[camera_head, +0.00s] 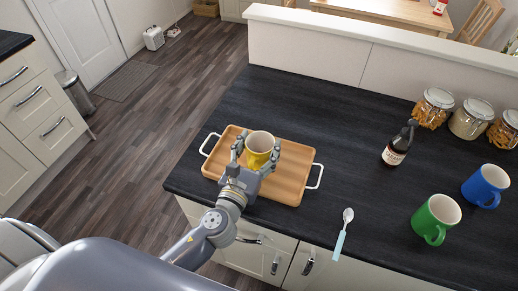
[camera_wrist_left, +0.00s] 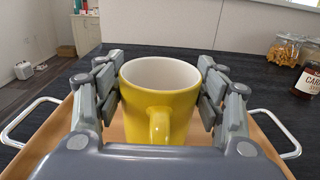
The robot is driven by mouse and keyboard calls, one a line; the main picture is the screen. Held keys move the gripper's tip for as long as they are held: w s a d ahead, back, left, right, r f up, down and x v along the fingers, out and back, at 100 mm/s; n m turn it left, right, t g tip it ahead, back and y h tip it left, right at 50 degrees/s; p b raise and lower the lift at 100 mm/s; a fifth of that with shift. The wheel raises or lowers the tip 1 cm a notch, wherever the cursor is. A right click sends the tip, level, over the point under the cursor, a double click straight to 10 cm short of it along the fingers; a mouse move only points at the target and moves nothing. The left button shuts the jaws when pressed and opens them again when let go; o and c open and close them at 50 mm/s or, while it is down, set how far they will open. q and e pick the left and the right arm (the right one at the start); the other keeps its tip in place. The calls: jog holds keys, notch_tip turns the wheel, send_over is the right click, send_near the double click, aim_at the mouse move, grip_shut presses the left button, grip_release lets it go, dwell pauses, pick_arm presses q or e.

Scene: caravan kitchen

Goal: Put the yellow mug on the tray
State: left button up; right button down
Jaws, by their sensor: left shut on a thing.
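The yellow mug (camera_head: 257,160) is upright, with a white inside, over the middle of the wooden tray (camera_head: 292,188). My left gripper (camera_head: 258,156) is shut on the mug, with a finger on either side of it. In the left wrist view the mug (camera_wrist_left: 158,110) shows its handle toward the camera, between the fingers of the gripper (camera_wrist_left: 160,95). The tray (camera_wrist_left: 52,140) lies under it, its white handles at both ends. I cannot tell whether the mug's base touches the tray. My right gripper is not in view.
A green mug (camera_head: 436,219), a blue mug (camera_head: 485,186), a dark bottle (camera_head: 397,148) and a spoon (camera_head: 343,232) are on the dark counter (camera_head: 330,120) right of the tray. Several jars (camera_head: 470,119) stand by the raised ledge (camera_head: 310,50) at the back.

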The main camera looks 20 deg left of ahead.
aim_at(251, 163)
pick_arm(q)
jog(key=shift+r, duration=0.1)
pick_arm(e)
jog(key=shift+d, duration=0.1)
pick_arm(q)
jog(key=o, duration=0.8)
jog(key=shift+f, duration=0.2)
jog(key=o, duration=0.5)
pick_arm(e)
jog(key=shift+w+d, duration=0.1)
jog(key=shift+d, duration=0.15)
pick_arm(q)
jog(key=shift+r, duration=0.2)
jog(key=s+b, duration=0.2)
jog(key=s, duration=0.3)
jog(key=s+b, duration=0.1)
jog(key=s, duration=0.4)
jog(key=shift+s+a+f+b, duration=0.15)
jog(key=shift+s+b, duration=0.1)
jog(key=shift+b, duration=0.15)
jog(key=shift+s+r, duration=0.2)
jog(key=shift+s, duration=0.6)
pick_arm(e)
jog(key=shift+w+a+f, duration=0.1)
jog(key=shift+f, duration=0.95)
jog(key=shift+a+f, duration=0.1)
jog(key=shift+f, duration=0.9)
